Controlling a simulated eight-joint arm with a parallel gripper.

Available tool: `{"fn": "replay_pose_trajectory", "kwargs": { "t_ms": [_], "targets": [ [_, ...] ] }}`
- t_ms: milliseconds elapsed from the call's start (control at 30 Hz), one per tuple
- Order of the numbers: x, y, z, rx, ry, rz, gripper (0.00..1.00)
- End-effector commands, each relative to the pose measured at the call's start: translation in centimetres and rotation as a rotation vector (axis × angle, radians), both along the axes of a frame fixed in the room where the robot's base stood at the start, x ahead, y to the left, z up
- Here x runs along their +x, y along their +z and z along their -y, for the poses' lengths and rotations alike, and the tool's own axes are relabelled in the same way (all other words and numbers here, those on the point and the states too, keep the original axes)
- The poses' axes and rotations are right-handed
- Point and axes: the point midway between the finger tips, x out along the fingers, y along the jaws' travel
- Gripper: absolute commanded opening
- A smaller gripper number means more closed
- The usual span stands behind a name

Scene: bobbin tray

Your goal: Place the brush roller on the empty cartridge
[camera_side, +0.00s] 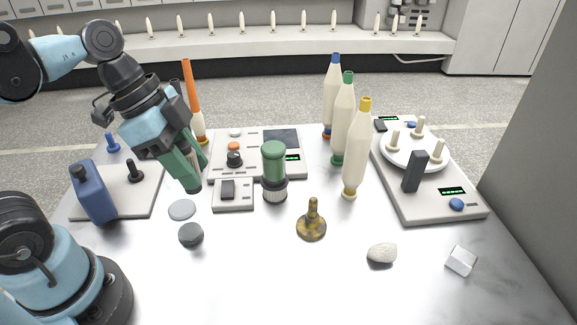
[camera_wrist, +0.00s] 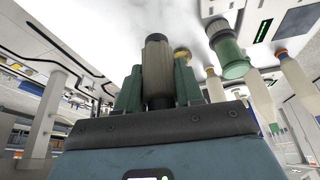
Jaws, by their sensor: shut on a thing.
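My gripper (camera_side: 197,177) is in the air at the left of the table, its green fingers pointing down. In the wrist view the fingers are shut on a grey-brown cylinder with a dark end, which looks like the brush roller (camera_wrist: 157,72). In the side view the fingers and arm hide most or all of it. I cannot pick out the empty cartridge with certainty. A green cylinder with a pale ribbed base (camera_side: 274,170) stands upright right of my gripper; it also shows in the wrist view (camera_wrist: 229,48).
A blue bottle (camera_side: 92,192) and a pegged board (camera_side: 147,200) are at left. Grey discs (camera_side: 190,235) lie below my gripper. Tall capped bobbins (camera_side: 357,150) and a tray device (camera_side: 425,207) stand right. A brass piece (camera_side: 311,225), stone (camera_side: 382,253) and white cube (camera_side: 461,260) lie in front.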

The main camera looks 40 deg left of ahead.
Motion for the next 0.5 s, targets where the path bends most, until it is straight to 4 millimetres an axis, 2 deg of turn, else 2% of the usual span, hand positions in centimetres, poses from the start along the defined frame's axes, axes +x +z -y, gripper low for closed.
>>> {"fn": "replay_pose_trajectory", "kwargs": {
  "t_ms": [100, 333, 500],
  "targets": [
    [-0.4, 0.9, -2.1, -0.001, -0.003, 0.001, 0.06],
    [-1.2, 1.8, -3.9, 0.000, -0.025, 0.000, 0.06],
    [-1.3, 0.5, -4.2, 0.001, -0.031, 0.001, 0.06]
  ]
}}
